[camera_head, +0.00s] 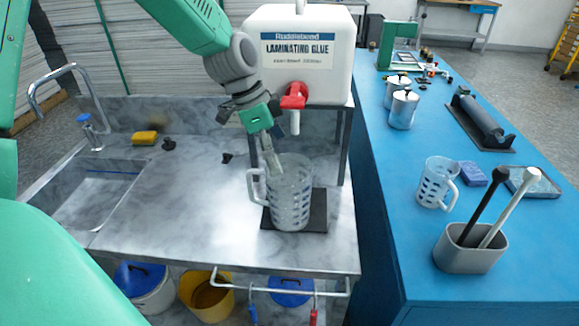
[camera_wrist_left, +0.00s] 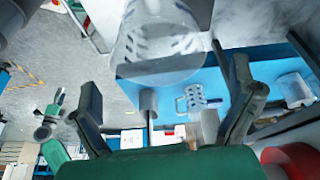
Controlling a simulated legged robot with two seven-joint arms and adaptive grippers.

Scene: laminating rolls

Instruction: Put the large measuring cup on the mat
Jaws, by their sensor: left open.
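The large measuring cup (camera_head: 292,197), clear with pale markings, stands upright on the dark square mat (camera_head: 317,222) on the grey marble counter. Its handle points left in the head view. My left gripper (camera_head: 271,163) is at the cup's upper left, by the handle and rim; whether it touches the cup is unclear. In the left wrist view the fingers (camera_wrist_left: 166,100) are spread with nothing gripped, and the cup (camera_wrist_left: 160,42) shows at the top, beyond them. My right gripper is out of view.
The laminating glue tank (camera_head: 300,52) with its red tap (camera_head: 293,97) stands just behind the cup. A smaller measuring cup (camera_head: 433,186) and a grey holder (camera_head: 470,250) stand on the blue table (camera_head: 400,160). A sink (camera_head: 95,190) and yellow sponge (camera_head: 145,138) lie left.

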